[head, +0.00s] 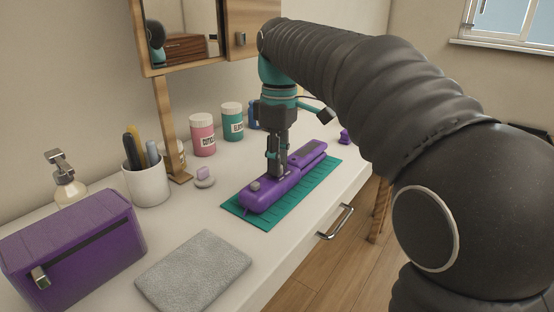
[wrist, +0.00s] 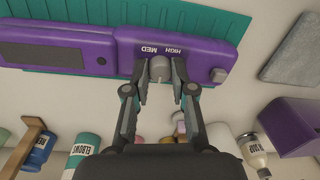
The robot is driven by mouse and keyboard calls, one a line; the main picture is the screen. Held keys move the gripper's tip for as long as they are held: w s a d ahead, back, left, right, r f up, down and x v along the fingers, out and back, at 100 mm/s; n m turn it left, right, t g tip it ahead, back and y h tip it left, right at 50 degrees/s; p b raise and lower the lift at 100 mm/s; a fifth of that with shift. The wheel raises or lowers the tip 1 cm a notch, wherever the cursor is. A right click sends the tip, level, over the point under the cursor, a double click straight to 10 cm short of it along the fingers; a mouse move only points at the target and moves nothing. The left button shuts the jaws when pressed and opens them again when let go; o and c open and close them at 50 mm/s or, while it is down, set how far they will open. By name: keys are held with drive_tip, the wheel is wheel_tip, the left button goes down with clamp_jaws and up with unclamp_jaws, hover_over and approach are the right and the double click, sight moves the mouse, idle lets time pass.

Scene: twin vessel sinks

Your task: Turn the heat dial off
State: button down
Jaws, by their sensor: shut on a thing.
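A purple appliance (head: 290,182) lies along a teal mat on the counter. It also shows in the wrist view (wrist: 205,53), with the printed words MED and HIGH upside down beside a grey dial (wrist: 159,68). My gripper (head: 275,172) points straight down over the appliance. In the wrist view my gripper (wrist: 159,76) has its fingers on either side of the dial, shut on it. The dial's pointer mark and any OFF label cannot be made out. In the head view my gripper hides the dial.
A second grey knob (head: 255,186) sits at the appliance's near end. The teal mat (head: 240,213) lies under it. A pink jar (head: 202,135), a teal jar (head: 232,122) and a white cup (head: 146,180) stand behind. A purple box (head: 75,250) and a grey cloth (head: 193,270) lie nearer.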

idle(0.3)
drive_tip(key=c, duration=1)
unclamp_jaws()
drive_tip(key=shift+o, duration=0.2)
drive_tip(key=shift+r, duration=0.1)
wheel_tip(320, 180, up, 12)
drive_tip(key=shift+w+d+f, duration=0.15)
drive_tip(key=shift+w+f, duration=0.05)
drive_tip(key=shift+w, duration=0.15)
